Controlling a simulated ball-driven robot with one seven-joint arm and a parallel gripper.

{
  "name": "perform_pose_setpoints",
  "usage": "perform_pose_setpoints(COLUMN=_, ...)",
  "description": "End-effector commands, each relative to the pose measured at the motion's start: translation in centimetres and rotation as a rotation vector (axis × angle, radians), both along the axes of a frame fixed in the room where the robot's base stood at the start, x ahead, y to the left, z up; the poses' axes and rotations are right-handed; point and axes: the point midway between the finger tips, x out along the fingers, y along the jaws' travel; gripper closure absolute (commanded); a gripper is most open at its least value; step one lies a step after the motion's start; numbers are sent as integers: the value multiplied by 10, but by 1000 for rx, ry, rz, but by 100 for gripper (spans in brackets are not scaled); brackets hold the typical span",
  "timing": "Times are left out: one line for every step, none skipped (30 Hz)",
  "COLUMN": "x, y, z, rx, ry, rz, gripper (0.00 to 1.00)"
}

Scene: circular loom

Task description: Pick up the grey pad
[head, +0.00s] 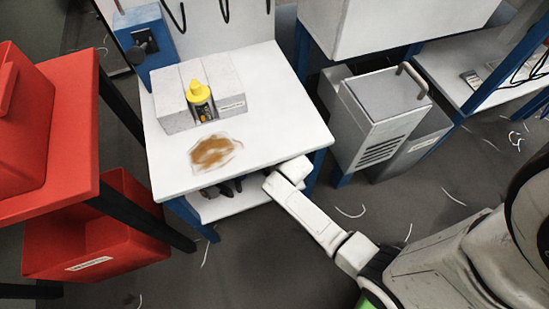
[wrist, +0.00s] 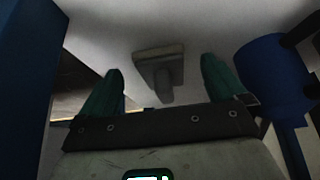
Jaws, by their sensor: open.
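In the wrist view, a flat grey piece with a stubby handle-like part (wrist: 158,54), which looks like the grey pad, lies ahead between my fingers. My gripper (wrist: 161,68) is open, with its two green fingers spread to either side of the pad. The pad appears apart from both fingers; how far ahead it is I cannot tell. In the head view my arm reaches to the right front edge of the white table (head: 265,75), and my fingers are hidden there. I cannot make out the pad in the head view.
A blue cylinder (wrist: 272,75) stands right of my fingers. The lower shelf (head: 235,204) holds dark items (head: 222,187) under the tabletop. On top are a grey block (head: 172,103), a yellow-capped bottle (head: 199,93) and a brown stain (head: 214,151). A red bin (head: 95,235) is at left.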

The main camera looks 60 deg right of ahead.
Motion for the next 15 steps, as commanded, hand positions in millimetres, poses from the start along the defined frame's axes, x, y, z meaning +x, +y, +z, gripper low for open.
perform_pose_setpoints(x=7, y=-5, z=0, rx=-1, ry=-4, rz=-2, gripper=2)
perform_pose_setpoints(x=11, y=-8, z=0, rx=-2, ry=-5, rz=-2, gripper=2)
perform_pose_setpoints(x=17, y=-11, z=0, rx=-1, ry=-5, rz=-1, gripper=2)
perform_pose_setpoints(x=21, y=-14, z=-1, rx=-1, ry=-5, rz=-1, gripper=2)
perform_pose_setpoints(x=25, y=-17, z=-1, rx=-2, ry=-4, rz=-1, gripper=2)
perform_pose_setpoints(x=30, y=-20, z=0, rx=-2, ry=-4, rz=-1, gripper=2)
perform_pose_setpoints(x=33, y=-22, z=-1, rx=-2, ry=-4, rz=-1, gripper=2)
perform_pose_setpoints(x=36, y=-24, z=-1, rx=-1, ry=-3, rz=-1, gripper=2)
perform_pose_setpoints(x=37, y=-25, z=-5, rx=0, ry=-1, rz=-1, gripper=2)
perform_pose_setpoints(x=38, y=-26, z=-8, rx=0, ry=-1, rz=-1, gripper=2)
perform_pose_setpoints(x=39, y=-26, z=-9, rx=0, ry=-1, rz=-1, gripper=2)
perform_pose_setpoints(x=39, y=-27, z=-10, rx=0, ry=-1, rz=-1, gripper=2)
perform_pose_setpoints(x=39, y=-27, z=-11, rx=-1, ry=-2, rz=-1, gripper=2)
perform_pose_setpoints(x=40, y=-27, z=-11, rx=-1, ry=-2, rz=-1, gripper=2)
perform_pose_setpoints(x=40, y=-27, z=-10, rx=-1, ry=-2, rz=-1, gripper=2)
